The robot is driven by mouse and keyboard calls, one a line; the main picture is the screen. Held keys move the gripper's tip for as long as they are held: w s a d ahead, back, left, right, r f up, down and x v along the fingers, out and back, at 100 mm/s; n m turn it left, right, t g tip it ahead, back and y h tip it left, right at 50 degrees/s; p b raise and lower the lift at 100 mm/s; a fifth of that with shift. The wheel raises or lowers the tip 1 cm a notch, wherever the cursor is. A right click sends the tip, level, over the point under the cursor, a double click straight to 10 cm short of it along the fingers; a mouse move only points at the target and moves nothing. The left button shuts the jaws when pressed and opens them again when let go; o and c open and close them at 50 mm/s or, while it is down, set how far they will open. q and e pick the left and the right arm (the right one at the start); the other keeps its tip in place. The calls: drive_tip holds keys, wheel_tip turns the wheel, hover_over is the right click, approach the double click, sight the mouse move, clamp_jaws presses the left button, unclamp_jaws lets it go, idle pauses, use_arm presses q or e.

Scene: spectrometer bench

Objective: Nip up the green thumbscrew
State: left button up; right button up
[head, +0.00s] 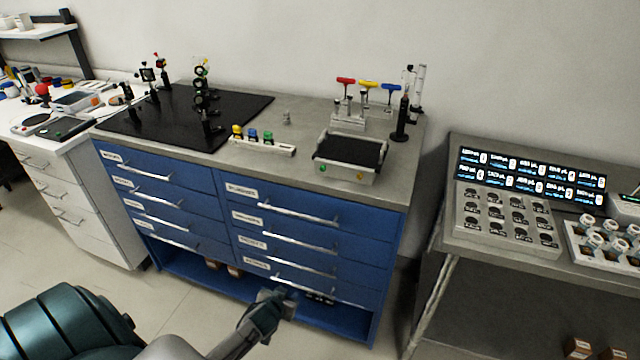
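Several small green parts show on the bench, and I cannot tell for sure which is the thumbscrew. One green knob (322,168) is on the front face of the grey tray box (349,177). A green-topped piece (268,136) stands at the right of a row in a pale rack (262,147). Tiny green spots also show on the optic posts (201,78) on the black breadboard. My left gripper (284,295) is low in front of the blue cabinet's bottom shelf, well below the worktop and apart from these parts. Its finger opening is unclear. My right gripper is out of view.
The blue drawer cabinet (222,215) carries the black breadboard (235,107) and a stand with red, yellow and blue T-handles (347,120). A grey bench (480,240) with lit displays stands right. A white bench (60,140) stands left. Floor is clear at left.

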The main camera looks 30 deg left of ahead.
use_arm(q)
drive_tip(key=w+r+t, duration=0.2)
drive_tip(key=w+r, duration=0.2)
drive_tip(key=r, duration=0.4)
drive_tip(key=w+r+t, duration=0.2)
drive_tip(key=w+r, duration=0.1)
drive_tip(key=r, duration=0.6)
drive_tip(key=n+t+y+b, duration=0.1)
drive_tip(key=n+t, duration=0.1)
drive_tip(key=t, duration=0.1)
approach(322, 169)
drive_tip(key=p+x, duration=0.3)
drive_tip(key=x, duration=0.4)
drive_tip(key=shift+w+a, duration=0.1)
drive_tip(key=shift+w, duration=0.4)
drive_tip(key=shift+f, duration=0.1)
clamp_jaws()
